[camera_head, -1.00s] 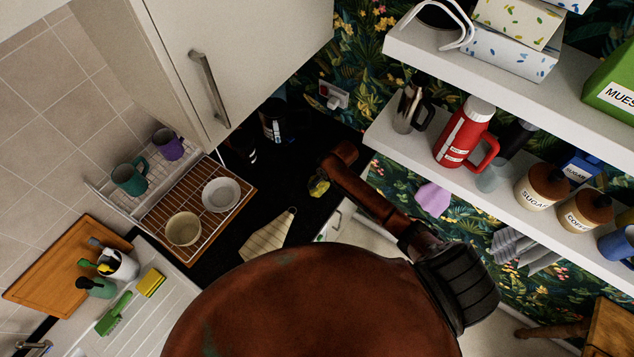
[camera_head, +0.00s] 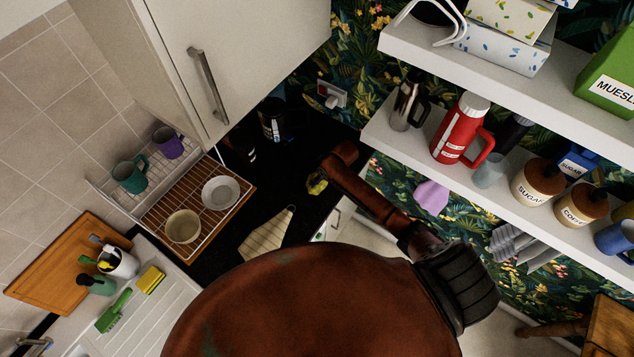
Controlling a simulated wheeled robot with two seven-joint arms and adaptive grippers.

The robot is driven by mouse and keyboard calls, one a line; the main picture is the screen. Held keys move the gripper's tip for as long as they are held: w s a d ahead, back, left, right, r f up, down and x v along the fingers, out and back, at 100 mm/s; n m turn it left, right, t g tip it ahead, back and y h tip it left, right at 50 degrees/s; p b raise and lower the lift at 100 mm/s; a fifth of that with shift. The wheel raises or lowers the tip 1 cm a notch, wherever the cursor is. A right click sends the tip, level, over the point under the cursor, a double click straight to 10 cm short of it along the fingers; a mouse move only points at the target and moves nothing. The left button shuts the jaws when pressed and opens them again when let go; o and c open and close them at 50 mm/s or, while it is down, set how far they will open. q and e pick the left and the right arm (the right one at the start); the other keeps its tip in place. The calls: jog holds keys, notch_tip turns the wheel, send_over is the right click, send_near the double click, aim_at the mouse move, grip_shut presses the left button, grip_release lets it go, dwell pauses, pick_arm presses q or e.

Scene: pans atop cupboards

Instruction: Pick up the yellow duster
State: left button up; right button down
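A small yellow thing (camera_head: 316,184) lies on the black counter, beside the end of my rust-red arm link. It may be the yellow duster, but it is too small and too dark around it to be sure. I cannot make out fingers of either gripper in the view; only my body and one arm show.
A wire dish rack (camera_head: 200,235) with bowls and mugs stands left of the counter. A yellow sponge (camera_head: 151,279) and green brush (camera_head: 114,310) lie on the drainer. A cupboard door (camera_head: 240,50) hangs above. White shelves (camera_head: 400,140) with a red flask (camera_head: 459,133) jut out at right.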

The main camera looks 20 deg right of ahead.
jog(key=shift+r, duration=0.1)
jog(key=shift+r+b, duration=0.4)
jog(key=shift+r, duration=0.15)
jog(key=s+d+r+b, duration=0.1)
jog(key=s+r+b, duration=0.2)
jog(key=s+r, duration=0.8)
jog(key=s, duration=0.3)
jog(key=shift+r+b, duration=0.35)
